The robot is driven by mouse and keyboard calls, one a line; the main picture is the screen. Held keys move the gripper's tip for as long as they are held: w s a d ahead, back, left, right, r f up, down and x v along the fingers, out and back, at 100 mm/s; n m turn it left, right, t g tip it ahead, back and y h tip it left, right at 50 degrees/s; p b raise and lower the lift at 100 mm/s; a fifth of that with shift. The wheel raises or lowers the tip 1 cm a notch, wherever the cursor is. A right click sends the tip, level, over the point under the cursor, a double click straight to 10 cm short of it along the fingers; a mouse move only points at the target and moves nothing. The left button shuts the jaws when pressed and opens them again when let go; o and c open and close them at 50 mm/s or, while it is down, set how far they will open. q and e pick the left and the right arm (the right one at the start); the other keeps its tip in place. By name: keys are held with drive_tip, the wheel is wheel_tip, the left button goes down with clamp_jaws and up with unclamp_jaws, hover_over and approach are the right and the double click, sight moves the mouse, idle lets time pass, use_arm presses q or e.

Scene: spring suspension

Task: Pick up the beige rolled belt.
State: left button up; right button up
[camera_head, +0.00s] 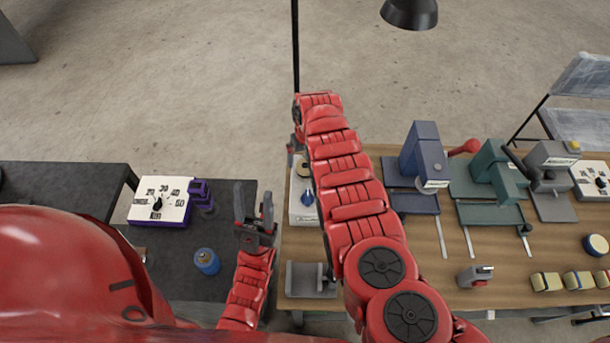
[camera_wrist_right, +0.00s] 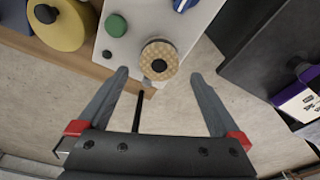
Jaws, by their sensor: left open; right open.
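A beige, textured round piece with a dark centre (camera_wrist_right: 159,60) sits on a white panel in the right wrist view, apparently the rolled belt. In the head view it seems to be the pale round piece (camera_head: 303,169) on the white box (camera_head: 300,212) at the table's left edge. My right gripper (camera_wrist_right: 160,77) is open, with its fingertips on either side of the piece in the picture; I cannot tell the depth between them. In the head view my right arm partly hides this gripper (camera_head: 297,150). My left gripper (camera_head: 253,200) is open and empty above the dark table.
A green knob (camera_wrist_right: 116,25) and a blue part (camera_wrist_right: 184,4) are beside the beige piece. A blue press (camera_head: 422,155) and green press (camera_head: 495,172) stand on the wooden table (camera_head: 435,275). Several yellowish blocks (camera_head: 546,282) lie front right. A blue canister (camera_head: 207,261) stands on the dark table.

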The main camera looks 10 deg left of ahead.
sight(305, 165)
drive_tip(key=shift+w+f+b, duration=0.15)
drive_tip(key=shift+f+b, duration=1.3)
drive_tip(key=shift+b, duration=0.4)
drive_tip(key=shift+w+f+b, duration=0.1)
drive_tip(key=shift+f+b, duration=1.35)
drive_tip(key=shift+b, duration=0.4)
drive_tip(key=shift+r, duration=0.1)
drive_tip(key=shift+r, duration=0.1)
drive_tip(key=shift+c, duration=0.6)
drive_tip(key=c, duration=1.4)
drive_tip(key=shift+c, duration=0.2)
drive_tip(key=shift+r, duration=0.1)
